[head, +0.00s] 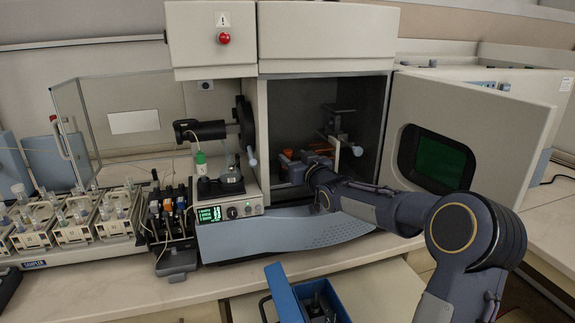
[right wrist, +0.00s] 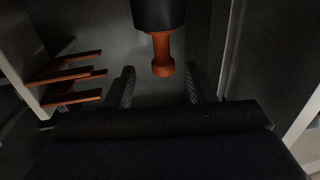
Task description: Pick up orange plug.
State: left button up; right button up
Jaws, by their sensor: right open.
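The orange plug (right wrist: 161,55) shows in the right wrist view, with a narrow neck and a wider round end, below a black cylinder (right wrist: 158,14). My right gripper (right wrist: 160,88) is open and empty, its two fingers apart on either side of the plug's line, with the plug's end just beyond or between the tips; I see no contact. In the head view my right gripper (head: 294,166) is inside the open chamber (head: 365,125) of the spectrometer. Small orange parts show near it there, but I cannot tell which is the plug. My left gripper is not in view.
Orange prongs (right wrist: 72,82) stick out left of the right gripper. The chamber walls are close around it. A torch fixture (head: 343,120) stands inside. A blue toolbox (head: 287,292) is below the bench.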

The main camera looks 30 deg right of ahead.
aim_at(290, 156)
jog(key=w+p, duration=0.1)
jog(key=w, duration=0.3)
jog(key=shift+w+f, duration=0.15)
jog(key=shift+c, duration=0.4)
jog(key=c, duration=1)
